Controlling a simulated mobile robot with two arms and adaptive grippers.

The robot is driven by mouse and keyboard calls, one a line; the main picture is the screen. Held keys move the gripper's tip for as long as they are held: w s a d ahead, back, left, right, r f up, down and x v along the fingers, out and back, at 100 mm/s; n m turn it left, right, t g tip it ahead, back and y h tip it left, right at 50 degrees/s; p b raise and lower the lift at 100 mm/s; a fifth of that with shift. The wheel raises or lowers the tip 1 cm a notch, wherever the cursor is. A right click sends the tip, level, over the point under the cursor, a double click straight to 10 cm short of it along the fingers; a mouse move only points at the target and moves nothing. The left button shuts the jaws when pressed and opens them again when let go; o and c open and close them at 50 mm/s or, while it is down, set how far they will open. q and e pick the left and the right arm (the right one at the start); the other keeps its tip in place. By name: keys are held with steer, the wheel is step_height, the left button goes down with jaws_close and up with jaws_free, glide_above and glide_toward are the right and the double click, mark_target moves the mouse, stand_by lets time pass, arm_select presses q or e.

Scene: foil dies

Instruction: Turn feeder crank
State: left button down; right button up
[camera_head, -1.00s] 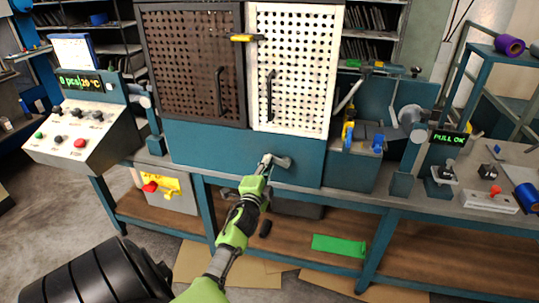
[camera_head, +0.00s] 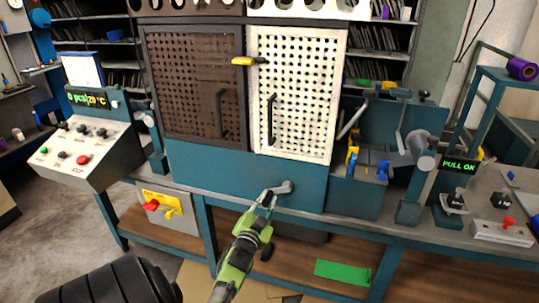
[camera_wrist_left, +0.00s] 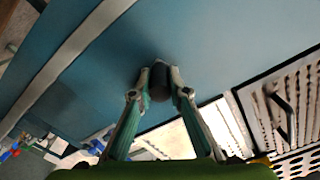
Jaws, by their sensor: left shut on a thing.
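The feeder crank (camera_head: 284,188) is a small grey handle on the blue front panel, below the white perforated door. My left gripper (camera_head: 267,198) reaches up to it from below and is shut on the crank's outer end. In the left wrist view, the two fingers (camera_wrist_left: 160,82) close on a dark rounded knob (camera_wrist_left: 159,88) against the blue panel. The crank's arm is mostly hidden behind the fingers there. My right gripper is not in view.
A brown perforated door (camera_head: 195,90) and a white one (camera_head: 295,95) stand above the crank. A control box (camera_head: 85,150) is at left. A bench with a "PULL OK" display (camera_head: 460,166) is at right. A green sheet (camera_head: 342,272) lies on the lower shelf.

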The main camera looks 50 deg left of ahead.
arm_select(q)
steer(key=shift+d+f+n, duration=0.1)
steer(key=shift+f+n, duration=0.2)
steer(key=shift+n, duration=0.1)
steer(key=c, duration=1.9)
jaws_free()
steer(key=v, duration=1.2)
